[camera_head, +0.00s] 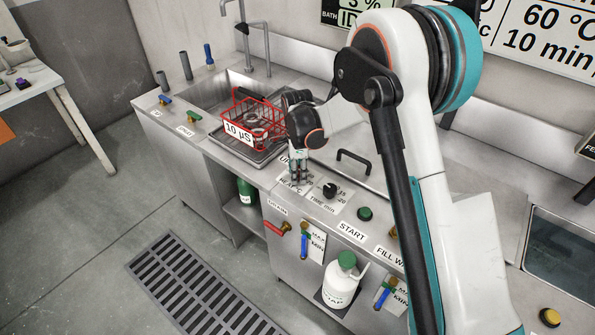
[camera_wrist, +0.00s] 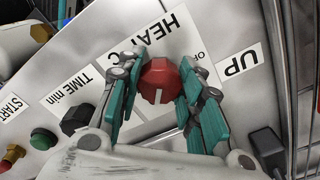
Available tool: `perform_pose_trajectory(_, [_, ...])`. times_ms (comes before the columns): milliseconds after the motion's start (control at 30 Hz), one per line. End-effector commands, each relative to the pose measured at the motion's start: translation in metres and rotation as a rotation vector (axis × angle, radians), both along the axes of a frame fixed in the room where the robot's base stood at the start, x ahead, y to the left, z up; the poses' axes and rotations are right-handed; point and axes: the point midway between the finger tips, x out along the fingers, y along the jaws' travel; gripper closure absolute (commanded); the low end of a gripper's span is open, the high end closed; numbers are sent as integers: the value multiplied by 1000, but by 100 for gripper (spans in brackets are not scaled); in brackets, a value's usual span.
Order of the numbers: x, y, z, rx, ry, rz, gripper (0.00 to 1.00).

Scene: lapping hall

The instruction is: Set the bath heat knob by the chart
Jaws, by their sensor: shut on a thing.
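The red heat knob (camera_wrist: 160,80) sits on the panel under the HEAT °C label (camera_wrist: 150,37). My gripper (camera_wrist: 157,90) is shut on it, with one teal-padded finger at each side. The knob's white mark points toward the bottom of the wrist view, away from OFF. The scale numbers around it are mostly hidden by my fingers, so the exact setting cannot be read. In the head view my gripper (camera_head: 298,172) hides the knob. The wall chart (camera_head: 545,35) reads 60 °C and 10 min, partly covered by my arm.
The black time knob (camera_head: 329,190) and green START button (camera_head: 364,214) sit beside the heat knob. A red basket (camera_head: 240,107) with a 10 µS card stands by the sink. Coloured valves and a white jug (camera_head: 341,284) are below the panel.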

Motion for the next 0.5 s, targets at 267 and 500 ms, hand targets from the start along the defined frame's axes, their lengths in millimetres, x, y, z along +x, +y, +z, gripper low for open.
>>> perform_pose_trajectory(267, [0,0,0,1,-1,-13,90])
perform_pose_trajectory(500, [0,0,0,1,-1,-12,60])
